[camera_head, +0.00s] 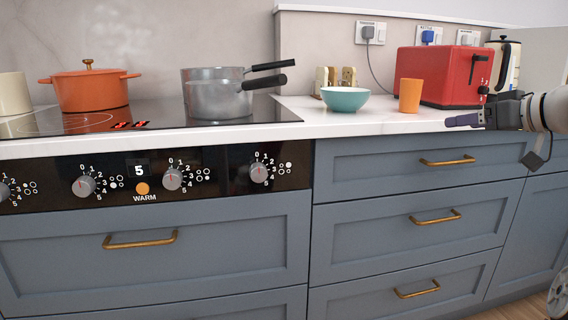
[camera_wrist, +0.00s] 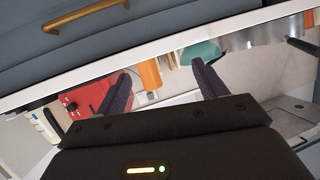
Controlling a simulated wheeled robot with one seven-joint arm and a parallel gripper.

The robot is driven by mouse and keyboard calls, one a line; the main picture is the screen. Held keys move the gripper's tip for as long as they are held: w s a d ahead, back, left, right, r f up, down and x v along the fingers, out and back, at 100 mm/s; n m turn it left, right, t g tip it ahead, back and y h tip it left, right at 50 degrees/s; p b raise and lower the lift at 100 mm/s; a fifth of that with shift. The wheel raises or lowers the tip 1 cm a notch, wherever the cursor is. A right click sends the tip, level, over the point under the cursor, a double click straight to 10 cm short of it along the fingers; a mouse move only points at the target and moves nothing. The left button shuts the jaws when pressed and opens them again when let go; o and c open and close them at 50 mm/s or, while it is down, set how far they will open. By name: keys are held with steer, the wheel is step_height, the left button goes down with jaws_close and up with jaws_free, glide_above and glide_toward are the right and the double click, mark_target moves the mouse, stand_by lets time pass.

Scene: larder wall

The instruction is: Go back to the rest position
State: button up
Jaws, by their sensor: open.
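My gripper (camera_head: 466,120) is at the right of the head view, in front of the counter edge and the red toaster. It points left. In the wrist view its two dark fingers (camera_wrist: 163,84) stand wide apart with nothing between them that they touch. The orange cup (camera_head: 410,95) stands on the counter just left of the toaster. It shows between the fingers in the wrist view (camera_wrist: 150,74), beyond the counter edge. The teal bowl (camera_head: 345,98) stands left of the cup and shows near the right finger in the wrist view (camera_wrist: 200,52).
The red toaster (camera_head: 445,75) and a kettle (camera_head: 506,64) stand at the back right. Two grey saucepans (camera_head: 218,98) and an orange pot (camera_head: 90,91) are on the hob. The blue drawers (camera_head: 410,190) below are shut, with brass handles sticking out. The counter front (camera_head: 340,130) is clear.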

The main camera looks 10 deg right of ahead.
steer(key=s+a+f+m+g+h+p, duration=0.1)
steer(key=a+f+g, duration=0.3)
steer(key=a, duration=0.7)
steer(key=s+a+f+m+g+h+p, duration=0.1)
steer(key=a+f+g+p, duration=0.1)
steer(key=a+f, duration=0.75)
steer(key=s+a+f+g+h+p, duration=0.1)
steer(key=s+a+f, duration=0.4)
steer(key=s, duration=0.5)
steer(key=s+a+f+g+h+p, duration=0.1)
steer(key=s+a+f, duration=0.4)
steer(key=s, duration=0.5)
steer(key=shift+s+f+p, duration=0.15)
steer(key=shift+f+p, duration=0.3)
steer(key=shift+f, duration=0.1)
steer(key=shift+s+f, duration=0.1)
steer(key=shift+f, duration=0.1)
steer(key=shift+c, duration=0.2)
